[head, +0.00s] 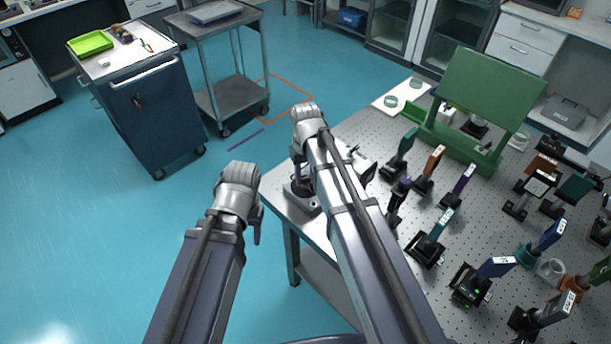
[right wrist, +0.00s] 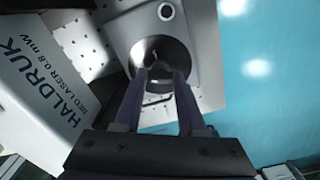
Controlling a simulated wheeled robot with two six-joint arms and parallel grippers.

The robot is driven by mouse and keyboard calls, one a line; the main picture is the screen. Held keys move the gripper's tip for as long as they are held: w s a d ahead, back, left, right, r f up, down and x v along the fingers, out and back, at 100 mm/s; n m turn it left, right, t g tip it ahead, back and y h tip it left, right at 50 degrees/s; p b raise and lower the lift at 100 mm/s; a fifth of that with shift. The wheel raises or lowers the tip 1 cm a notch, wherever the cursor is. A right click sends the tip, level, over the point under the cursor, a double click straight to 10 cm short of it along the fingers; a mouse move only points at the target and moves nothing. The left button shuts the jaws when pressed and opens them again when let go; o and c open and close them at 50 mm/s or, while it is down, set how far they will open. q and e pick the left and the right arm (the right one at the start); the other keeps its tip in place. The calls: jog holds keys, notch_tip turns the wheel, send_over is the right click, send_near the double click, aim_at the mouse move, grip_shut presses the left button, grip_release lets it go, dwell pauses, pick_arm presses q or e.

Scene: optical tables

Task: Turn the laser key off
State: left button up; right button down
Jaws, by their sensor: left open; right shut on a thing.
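The laser is a white box labelled HALDRUK, red laser 0.8 mW (right wrist: 42,80), at the left of the right wrist view. Beside it is a light plate (right wrist: 200,60) with a round dark metal recess (right wrist: 178,50). My right gripper (right wrist: 160,78) reaches into this recess, its fingers close together on a small key (right wrist: 160,84), mostly hidden between them. In the head view the plate (head: 318,205) is at the table's near left corner, under my right gripper (head: 299,182). My left gripper (head: 257,232) is open and empty, left of the table over the floor.
The perforated optical table (head: 400,265) carries several posts with coloured labels right of my right arm. A green board (head: 490,90) stands at its back. A blue tool cabinet (head: 155,110) and grey cart (head: 228,90) stand apart at the upper left.

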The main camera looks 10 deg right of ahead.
aim_at(306, 178)
jog(key=n, duration=0.4)
jog(key=shift+n, duration=0.4)
dwell(0.4)
jog(key=shift+c, duration=2.4)
grip_release()
jog(key=shift+r, duration=0.15)
notch_tip(306, 178, up, 8)
jog(key=p, duration=0.8)
jog(key=shift+f, duration=0.2)
